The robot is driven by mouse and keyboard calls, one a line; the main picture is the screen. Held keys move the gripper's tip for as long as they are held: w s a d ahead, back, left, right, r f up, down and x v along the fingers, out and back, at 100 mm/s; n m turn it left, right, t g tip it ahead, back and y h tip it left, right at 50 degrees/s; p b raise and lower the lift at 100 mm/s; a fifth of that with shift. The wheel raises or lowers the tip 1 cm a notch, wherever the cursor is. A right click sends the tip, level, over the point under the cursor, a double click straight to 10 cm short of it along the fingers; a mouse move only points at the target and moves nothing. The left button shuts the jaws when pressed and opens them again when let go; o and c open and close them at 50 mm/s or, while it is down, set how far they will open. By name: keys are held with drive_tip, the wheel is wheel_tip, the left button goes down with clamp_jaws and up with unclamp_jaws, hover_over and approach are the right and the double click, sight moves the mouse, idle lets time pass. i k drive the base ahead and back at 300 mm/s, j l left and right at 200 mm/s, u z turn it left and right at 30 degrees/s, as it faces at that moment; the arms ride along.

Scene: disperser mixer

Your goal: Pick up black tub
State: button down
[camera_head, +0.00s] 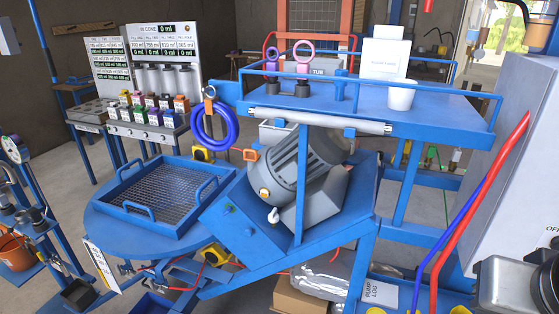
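A small black open-topped tub (77,294) sits low at the bottom left, by the foot of a blue stand. It looks square and tilted in the picture, and I cannot tell what is inside it. My gripper is not in view, so its position relative to the tub and whether it is open or shut do not show.
A blue stand (45,228) with an orange bucket (15,250) is beside the tub. A round blue table with a mesh tray (165,197) and a tilted grey motor (290,168) fill the middle. A raised blue shelf (440,112) holds a white cup (401,95). Red and blue hoses (478,205) hang right.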

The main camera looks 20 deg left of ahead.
sight(79, 295)
drive_tip(key=u, duration=2.65)
drive_tip(key=z, duration=0.6)
drive_tip(key=i+j+z, duration=0.15)
drive_tip(key=z, duration=0.2)
drive_tip(key=i+j+z, duration=0.1)
drive_tip(key=j+z, duration=0.25)
drive_tip(key=i+j+z, duration=0.1)
drive_tip(key=j+z, duration=0.75)
drive_tip(key=j, duration=0.6)
drive_tip(key=j+z, duration=0.2)
drive_tip(key=j, duration=1.6)
drive_tip(key=k+j, duration=0.15)
drive_tip(key=j, duration=1.2)
